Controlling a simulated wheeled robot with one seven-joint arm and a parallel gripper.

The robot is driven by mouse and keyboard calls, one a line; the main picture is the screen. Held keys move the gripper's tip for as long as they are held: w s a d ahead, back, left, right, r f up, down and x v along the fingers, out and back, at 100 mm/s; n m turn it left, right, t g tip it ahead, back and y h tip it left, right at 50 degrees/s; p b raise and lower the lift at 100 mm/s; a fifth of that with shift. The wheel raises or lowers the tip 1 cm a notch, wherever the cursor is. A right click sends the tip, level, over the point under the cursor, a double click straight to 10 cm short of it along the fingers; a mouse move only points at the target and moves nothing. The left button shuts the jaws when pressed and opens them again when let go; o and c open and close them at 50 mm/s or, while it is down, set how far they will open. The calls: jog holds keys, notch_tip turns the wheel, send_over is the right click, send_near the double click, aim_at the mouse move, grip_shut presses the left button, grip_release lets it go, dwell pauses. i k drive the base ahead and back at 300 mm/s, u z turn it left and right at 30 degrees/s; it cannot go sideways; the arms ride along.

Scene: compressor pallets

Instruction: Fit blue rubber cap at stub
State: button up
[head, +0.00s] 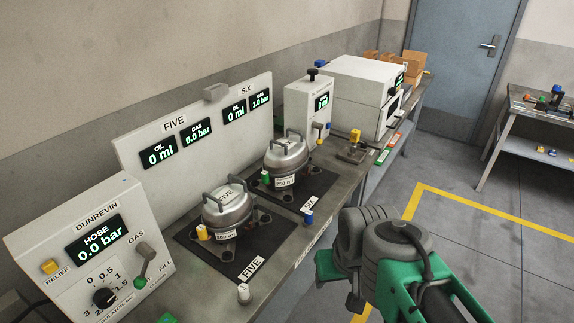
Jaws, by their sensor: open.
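A small blue cap (308,217) stands on the front strip of the bench, beside the SIX mat. The compressor marked FIVE (227,207) sits on a dark mat, with a yellow cap (203,232) at its left side. The compressor on the SIX mat (286,155) has a green cap (265,177) at its left side. I cannot tell which stub is bare; the stubs are small and partly hidden. My gripper (340,280) is off the bench's front edge, right of and below the blue cap. It is open, apart from the cap, and mostly hidden by my wrist.
A white-grey cap (243,292) stands near the bench's front edge. The hose panel (90,245), gauge board (190,125) and a white dispenser (309,110) line the back. The floor at right is clear.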

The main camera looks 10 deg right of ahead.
aim_at(309, 218)
jog(key=z, duration=0.7)
jog(key=i, duration=0.9)
jog(key=u, duration=3.7)
